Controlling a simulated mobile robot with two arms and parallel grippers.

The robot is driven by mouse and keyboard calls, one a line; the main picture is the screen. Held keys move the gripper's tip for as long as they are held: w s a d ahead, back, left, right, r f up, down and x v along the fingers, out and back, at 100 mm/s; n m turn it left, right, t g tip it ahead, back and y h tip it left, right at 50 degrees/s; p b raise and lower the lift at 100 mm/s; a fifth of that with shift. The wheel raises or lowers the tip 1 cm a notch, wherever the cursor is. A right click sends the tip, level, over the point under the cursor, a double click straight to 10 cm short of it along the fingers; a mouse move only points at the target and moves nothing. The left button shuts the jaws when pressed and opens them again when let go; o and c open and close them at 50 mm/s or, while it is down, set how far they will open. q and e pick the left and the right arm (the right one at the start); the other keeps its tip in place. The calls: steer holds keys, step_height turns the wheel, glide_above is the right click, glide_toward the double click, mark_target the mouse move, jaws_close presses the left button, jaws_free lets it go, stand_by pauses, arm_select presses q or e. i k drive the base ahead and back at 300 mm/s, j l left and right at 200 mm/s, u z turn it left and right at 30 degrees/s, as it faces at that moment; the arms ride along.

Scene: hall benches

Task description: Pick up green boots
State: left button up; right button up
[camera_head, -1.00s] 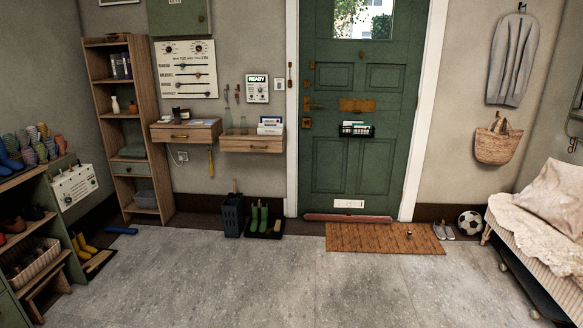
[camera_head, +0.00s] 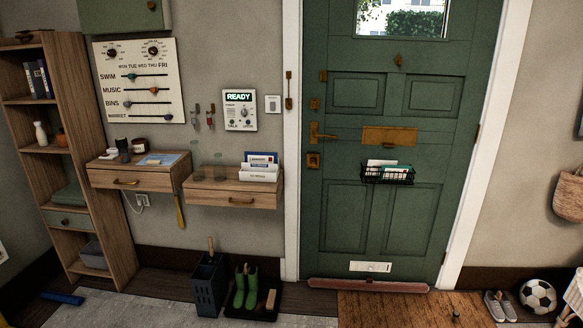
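The green boots (camera_head: 246,288) stand upright side by side on a dark boot tray (camera_head: 232,313) on the floor. They are below the right wall drawer and left of the green door. A brown brush-like item (camera_head: 270,299) is beside them on the tray's right. Neither of my grippers is in view.
A dark umbrella bin (camera_head: 207,287) stands just left of the boots. Two wall drawers (camera_head: 233,197) jut out above. A doormat (camera_head: 400,310) lies at right, with grey shoes (camera_head: 500,306) and a football (camera_head: 537,296) beyond it. Grey floor (camera_head: 130,308) is clear in front.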

mark_target(242, 271)
steer(key=i, duration=1.2)
steer(key=i+l+u, duration=0.15)
steer(key=i, duration=1.05)
